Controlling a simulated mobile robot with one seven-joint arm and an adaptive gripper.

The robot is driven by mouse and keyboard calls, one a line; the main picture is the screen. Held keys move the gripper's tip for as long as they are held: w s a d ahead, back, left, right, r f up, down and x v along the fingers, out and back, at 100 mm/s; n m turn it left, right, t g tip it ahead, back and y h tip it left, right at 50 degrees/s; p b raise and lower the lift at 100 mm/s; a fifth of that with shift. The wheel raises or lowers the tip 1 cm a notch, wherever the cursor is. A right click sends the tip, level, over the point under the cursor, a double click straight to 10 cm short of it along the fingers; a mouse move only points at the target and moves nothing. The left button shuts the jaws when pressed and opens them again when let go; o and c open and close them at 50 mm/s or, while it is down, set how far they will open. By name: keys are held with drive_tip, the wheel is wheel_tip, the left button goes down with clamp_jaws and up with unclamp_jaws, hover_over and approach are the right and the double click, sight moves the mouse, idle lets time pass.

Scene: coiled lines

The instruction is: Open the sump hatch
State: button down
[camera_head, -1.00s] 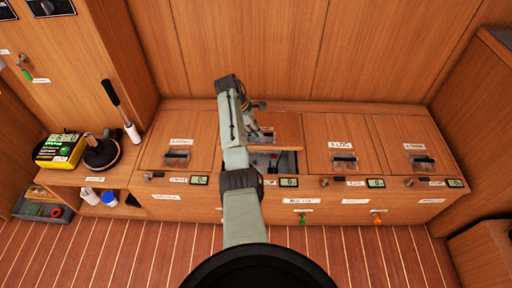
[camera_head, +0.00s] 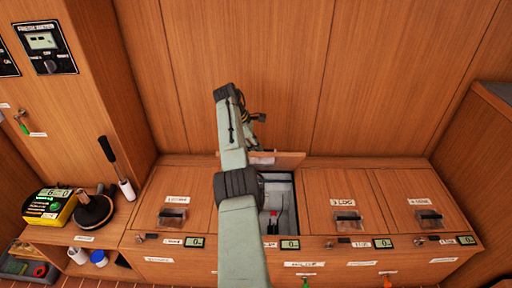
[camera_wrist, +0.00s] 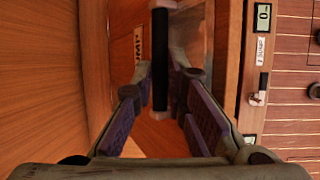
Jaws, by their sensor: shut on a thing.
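The sump hatch (camera_head: 288,159) is a wooden lid, tilted up in the head view at the back of its opening. The opening (camera_head: 280,200) shows a pale well with dark and red fittings inside. In the wrist view the hatch's label (camera_wrist: 138,48) reads partly "UMP". My gripper (camera_wrist: 160,88) has its two padded fingers on either side of the hatch's black bar handle (camera_wrist: 160,60) and is shut on it. In the head view my arm hides the left part of the opening and most of my gripper.
Closed hatches lie on both sides, one on the left (camera_head: 173,208) and others on the right (camera_head: 347,208). Small displays (camera_head: 290,244) line the front edge. The back wall is close behind the lid.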

wheel_tip(320, 180, down, 2)
drive_tip(key=shift+s, duration=0.15)
drive_tip(key=c, duration=2)
unclamp_jaws()
drive_tip(key=shift+c, duration=0.2)
drive_tip(key=shift+o, duration=0.7)
drive_tip(key=shift+w+f, duration=0.25)
drive_tip(key=shift+f, duration=0.25)
drive_tip(key=shift+o, duration=0.7)
drive_tip(key=shift+w, duration=0.15)
drive_tip(key=shift+o, duration=0.8)
drive_tip(key=shift+r, duration=0.5)
drive_tip(key=shift+f, duration=0.1)
drive_tip(key=shift+r, duration=0.2)
